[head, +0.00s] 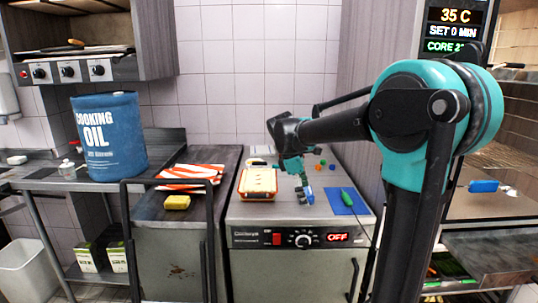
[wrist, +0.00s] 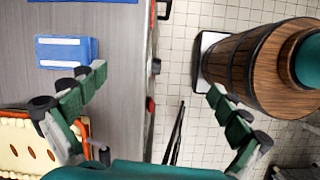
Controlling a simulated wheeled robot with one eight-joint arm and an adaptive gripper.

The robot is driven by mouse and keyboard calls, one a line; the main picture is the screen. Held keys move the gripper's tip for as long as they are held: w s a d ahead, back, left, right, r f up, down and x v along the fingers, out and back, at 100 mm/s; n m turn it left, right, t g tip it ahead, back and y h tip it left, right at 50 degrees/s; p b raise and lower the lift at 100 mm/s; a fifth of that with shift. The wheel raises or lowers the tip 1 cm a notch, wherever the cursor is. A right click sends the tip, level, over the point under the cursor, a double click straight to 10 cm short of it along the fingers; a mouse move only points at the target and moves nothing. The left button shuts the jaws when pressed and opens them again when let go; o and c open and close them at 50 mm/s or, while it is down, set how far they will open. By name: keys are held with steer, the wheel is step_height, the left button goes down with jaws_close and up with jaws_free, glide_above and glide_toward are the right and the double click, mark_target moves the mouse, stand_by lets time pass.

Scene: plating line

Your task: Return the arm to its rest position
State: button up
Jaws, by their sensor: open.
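My teal and black arm (head: 427,105) reaches from the right of the head view over the steel counter. My gripper (head: 302,184) hangs over the counter top, just right of an orange tray (head: 257,195) with a pale inside. The orange-rimmed tray (wrist: 70,130) is partly hidden behind the left finger there. The gap between the fingers looks down on the counter's edge and the tiled floor.
A blue mat (head: 359,208) with a green item lies right of my gripper. The wrist view shows a blue box-like thing (wrist: 66,52) and a wooden barrel (wrist: 255,68).

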steer(key=s+d+f+m+t+y, duration=0.2)
steer(key=s+d+f+m, duration=0.1)
steer(key=s+f+m, duration=0.5)
steer(key=s+d+f+m+t+y, duration=0.2)
steer(key=s+d+f+m, duration=0.2)
steer(key=s+f+m, duration=0.4)
steer(key=s+f, duration=0.3)
steer(key=s, duration=0.1)
steer(key=shift+s, duration=0.1)
